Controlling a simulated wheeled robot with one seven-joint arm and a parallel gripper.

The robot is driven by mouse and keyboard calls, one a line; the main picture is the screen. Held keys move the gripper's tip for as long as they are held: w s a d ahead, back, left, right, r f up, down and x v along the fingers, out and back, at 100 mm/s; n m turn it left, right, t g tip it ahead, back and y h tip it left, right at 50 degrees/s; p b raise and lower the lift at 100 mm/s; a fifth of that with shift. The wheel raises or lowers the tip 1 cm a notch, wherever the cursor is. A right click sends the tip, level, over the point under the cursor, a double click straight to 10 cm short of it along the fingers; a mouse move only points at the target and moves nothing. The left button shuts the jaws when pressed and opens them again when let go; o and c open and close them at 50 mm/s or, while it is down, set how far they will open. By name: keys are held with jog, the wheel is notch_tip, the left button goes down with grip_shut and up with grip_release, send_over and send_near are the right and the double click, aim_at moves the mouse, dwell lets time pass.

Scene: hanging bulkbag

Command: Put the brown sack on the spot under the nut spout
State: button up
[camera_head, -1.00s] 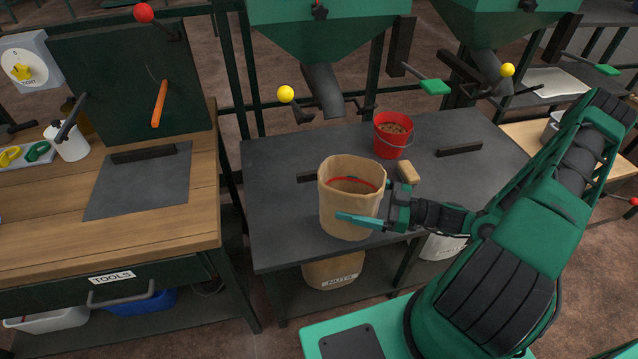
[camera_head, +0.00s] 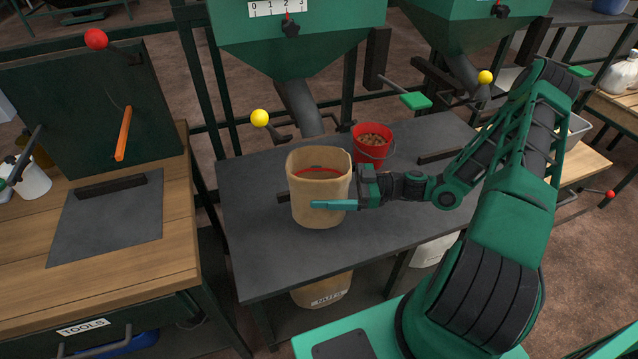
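The brown sack (camera_head: 319,211) is upright and open at the top, with a red line inside its rim. It is over the dark worktable, in front of and below the left hopper's spout (camera_head: 299,108). I cannot tell whether its base touches the table. My gripper (camera_head: 338,195) comes from the right and is around the sack; one teal finger lies across its front. The other finger is hidden, but the sack moves with the gripper. The spot under the spout is mostly hidden by the sack; a dark bar (camera_head: 284,197) shows at its left.
A red bucket (camera_head: 369,153) of brown pieces stands behind the wrist. A yellow-knobbed lever (camera_head: 260,118) and a green-handled lever (camera_head: 414,101) stick out near the left spout. A tan container (camera_head: 321,289) sits below the table. The table's front left is clear.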

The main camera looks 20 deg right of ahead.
aim_at(317, 175)
jog(key=w, duration=0.4)
jog(key=shift+f, duration=1.7)
jog(key=o, duration=1)
jog(key=shift+f, duration=0.1)
jog(key=shift+d, duration=0.15)
jog(key=v, duration=1.1)
jog(key=shift+s+d, duration=0.15)
jog(key=shift+d, duration=0.2)
